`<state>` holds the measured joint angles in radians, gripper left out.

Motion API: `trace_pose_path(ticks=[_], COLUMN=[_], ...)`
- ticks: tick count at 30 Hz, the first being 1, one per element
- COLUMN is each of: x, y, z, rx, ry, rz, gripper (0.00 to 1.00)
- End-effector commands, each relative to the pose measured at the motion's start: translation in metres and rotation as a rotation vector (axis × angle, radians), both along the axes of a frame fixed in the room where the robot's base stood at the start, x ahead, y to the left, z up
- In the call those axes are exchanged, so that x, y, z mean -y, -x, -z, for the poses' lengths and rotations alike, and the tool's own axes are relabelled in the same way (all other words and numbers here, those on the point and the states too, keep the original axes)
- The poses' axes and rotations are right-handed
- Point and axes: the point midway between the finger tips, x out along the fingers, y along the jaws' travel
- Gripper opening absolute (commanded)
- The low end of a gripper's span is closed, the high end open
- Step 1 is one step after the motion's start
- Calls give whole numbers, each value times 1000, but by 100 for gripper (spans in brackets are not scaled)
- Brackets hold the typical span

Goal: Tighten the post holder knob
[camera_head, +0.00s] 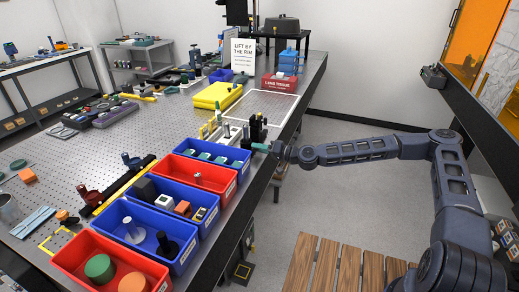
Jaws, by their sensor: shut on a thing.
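A group of dark upright post holders (256,130) stands at the right edge of the perforated optical table, behind the blue bin with teal pieces. My gripper (257,147) reaches in from the right at the table edge, at the near side of these post holders. Its teal-coloured end is shut at the base of the nearest post holder, on what appears to be its knob. The knob itself is hidden by the fingers and too small to make out. The post holders stand upright.
Red and blue bins line the table's near right edge; a blue bin (212,155) is just left of my gripper. A yellow case (217,95), a white-framed panel (262,108) and a red box (279,83) lie farther back. The floor right of the table is open, with a wooden slatted platform (335,268).

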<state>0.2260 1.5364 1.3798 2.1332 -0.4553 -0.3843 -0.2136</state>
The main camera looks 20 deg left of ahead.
Motion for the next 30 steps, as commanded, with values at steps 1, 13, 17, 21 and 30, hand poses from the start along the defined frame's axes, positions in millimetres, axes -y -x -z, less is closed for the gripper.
trace_pose_path(ticks=[1, 13, 17, 21, 30], x=[0, 0, 0, 0, 0], y=[-1, -1, -1, -1, -1], z=[0, 0, 0, 0, 0], rx=[-42, -332, -387, -425, -446], ry=[0, 0, 0, 1, 1], rz=[3, 2, 2, 2, 1], gripper=[6, 6, 6, 6, 6])
